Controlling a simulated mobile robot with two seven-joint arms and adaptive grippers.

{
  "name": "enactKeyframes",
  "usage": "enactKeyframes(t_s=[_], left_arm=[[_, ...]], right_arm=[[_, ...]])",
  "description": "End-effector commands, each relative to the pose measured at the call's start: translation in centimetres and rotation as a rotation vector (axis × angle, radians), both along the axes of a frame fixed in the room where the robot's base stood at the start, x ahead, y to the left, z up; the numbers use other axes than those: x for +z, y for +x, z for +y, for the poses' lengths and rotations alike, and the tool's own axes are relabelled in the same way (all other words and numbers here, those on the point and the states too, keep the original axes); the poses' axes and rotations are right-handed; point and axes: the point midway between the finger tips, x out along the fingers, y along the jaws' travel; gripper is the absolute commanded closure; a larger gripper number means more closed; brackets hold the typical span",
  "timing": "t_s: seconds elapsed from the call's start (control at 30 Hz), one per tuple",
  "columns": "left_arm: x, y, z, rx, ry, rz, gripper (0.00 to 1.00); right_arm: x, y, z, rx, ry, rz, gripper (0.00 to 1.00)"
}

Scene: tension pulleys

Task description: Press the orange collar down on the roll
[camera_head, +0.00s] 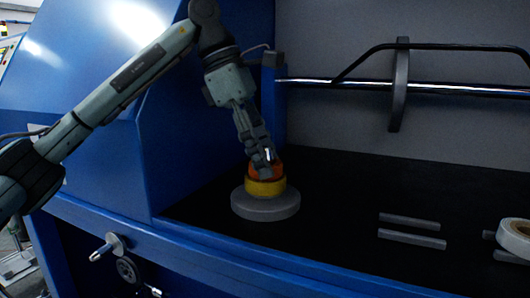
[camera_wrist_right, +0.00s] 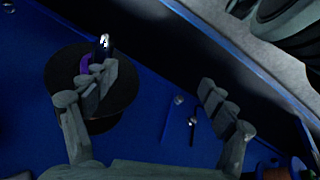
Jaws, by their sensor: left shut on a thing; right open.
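The orange collar (camera_head: 255,168) sits at the top of the yellow roll (camera_head: 265,187), which rests on a grey round base (camera_head: 265,206) on the black surface. My left gripper (camera_head: 264,170) reaches down from above and is shut on the orange collar, covering part of it. I cannot tell whether the collar is fully seated on the roll. My right gripper (camera_wrist_right: 155,95) shows only in the right wrist view, where its fingers are spread with nothing between them, away from the collar and roll.
A blue machine housing (camera_head: 190,170) stands left of the roll. Grey strips (camera_head: 410,221) and a white roll (camera_head: 516,236) lie at right. The black surface (camera_head: 340,185) between is clear.

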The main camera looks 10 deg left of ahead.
Motion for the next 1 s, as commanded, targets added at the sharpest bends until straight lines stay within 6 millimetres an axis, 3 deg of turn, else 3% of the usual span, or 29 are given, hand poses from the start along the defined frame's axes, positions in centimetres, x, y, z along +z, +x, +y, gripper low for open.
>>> enactKeyframes(t_s=[0.03,0.13,0.17,0.37,0.73,1.0], left_arm=[[-1.8,-0.2,-0.1,-0.005,0.009,0.039,0.81],[-1.8,-0.2,-0.1,-0.005,0.010,0.039,0.81],[-1.8,-0.2,-0.1,-0.005,0.010,0.039,0.51],[-1.8,-0.1,0.0,-0.002,0.010,0.037,0.28],[-1.3,0.0,0.2,0.002,0.009,0.034,0.28],[2.6,-0.5,1.4,0.002,0.006,0.019,0.28]], right_arm=[[-0.2,0.0,0.0,0.000,0.000,0.000,0.16],[-0.3,0.0,0.0,0.000,0.000,0.000,0.16],[-0.3,0.0,0.0,0.000,0.000,0.000,0.16],[-0.2,0.0,0.0,0.000,0.000,0.000,0.16],[-0.2,0.0,0.0,0.000,0.000,0.000,0.16],[-0.1,0.0,0.0,0.000,0.000,0.000,0.16]])
